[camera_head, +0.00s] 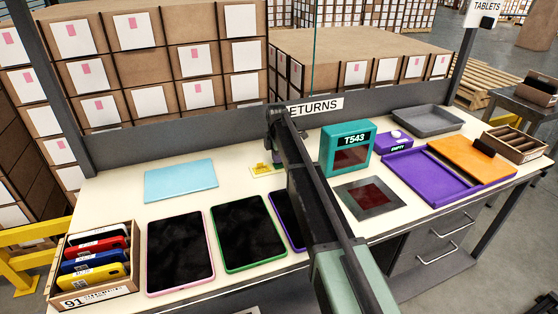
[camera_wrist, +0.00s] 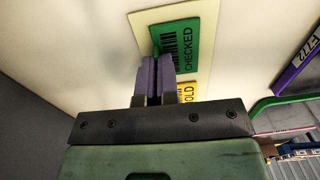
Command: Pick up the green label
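The green label (camera_wrist: 187,45), marked CHECKED with a barcode, lies on a cream backing card (camera_wrist: 206,13) in the wrist view. A yellow label (camera_wrist: 189,91), reading OLD as far as it shows, is beside it, partly covered by my gripper. My gripper (camera_wrist: 158,61) has its two purple fingers close together, with the tips over the lower left edge of the green label. Whether a label edge is pinched between them cannot be told. In the head view the yellow label (camera_head: 261,168) shows on the bench beside my arm, which hides most of the green label.
The bench holds a light blue folder (camera_head: 181,181), several dark tablets (camera_head: 247,232) and a carton of coloured devices (camera_head: 97,262) on the left. A teal T543 box (camera_head: 347,137), purple tray (camera_head: 412,180) and grey tray (camera_head: 428,120) are on the right. A RETURNS sign (camera_head: 315,106) stands behind.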

